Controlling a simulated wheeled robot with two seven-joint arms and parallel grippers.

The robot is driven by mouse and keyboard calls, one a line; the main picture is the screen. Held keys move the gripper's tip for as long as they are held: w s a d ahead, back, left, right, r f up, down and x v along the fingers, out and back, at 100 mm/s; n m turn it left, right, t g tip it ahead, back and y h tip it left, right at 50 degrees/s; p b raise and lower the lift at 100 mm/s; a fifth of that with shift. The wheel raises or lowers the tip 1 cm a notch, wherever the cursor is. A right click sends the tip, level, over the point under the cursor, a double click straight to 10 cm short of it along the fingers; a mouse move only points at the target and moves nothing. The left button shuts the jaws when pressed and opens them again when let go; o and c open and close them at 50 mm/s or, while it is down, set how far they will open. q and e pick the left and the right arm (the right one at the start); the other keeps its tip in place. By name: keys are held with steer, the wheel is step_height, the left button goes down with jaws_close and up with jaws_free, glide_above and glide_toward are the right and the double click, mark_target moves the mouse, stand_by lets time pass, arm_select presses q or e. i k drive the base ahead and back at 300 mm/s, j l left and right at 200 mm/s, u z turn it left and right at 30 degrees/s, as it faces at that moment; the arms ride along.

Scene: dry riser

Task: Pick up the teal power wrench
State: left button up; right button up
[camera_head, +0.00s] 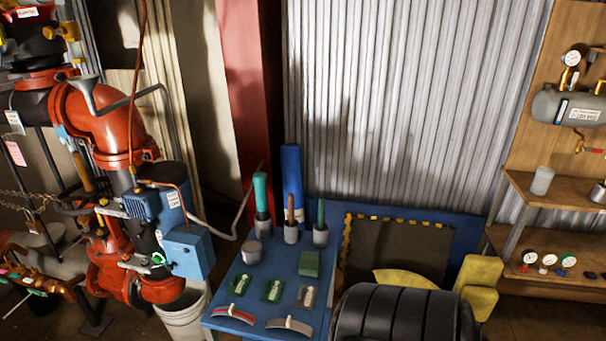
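A teal handle-like tool (261,190), which looks like the teal power wrench, stands upright at the back left of a blue table (232,288). Its lower end sits in a grey cup-shaped holder (264,225), so that part is hidden. To its right, a brown-handled tool (291,207) and a green-handled tool (320,211) stand in similar grey holders. Neither my left nor my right gripper is in view.
A tall blue cylinder (292,180) stands behind the holders. A grey round can (251,252), a green block (309,263) and small labelled items lie on the table. Red pipework (105,122) is left, a black ribbed object (405,314) front right, wooden shelves (545,200) far right.

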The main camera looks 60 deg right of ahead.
mark_target(259, 177)
steer(key=l+z, duration=0.1)
steer(key=z, duration=1.75)
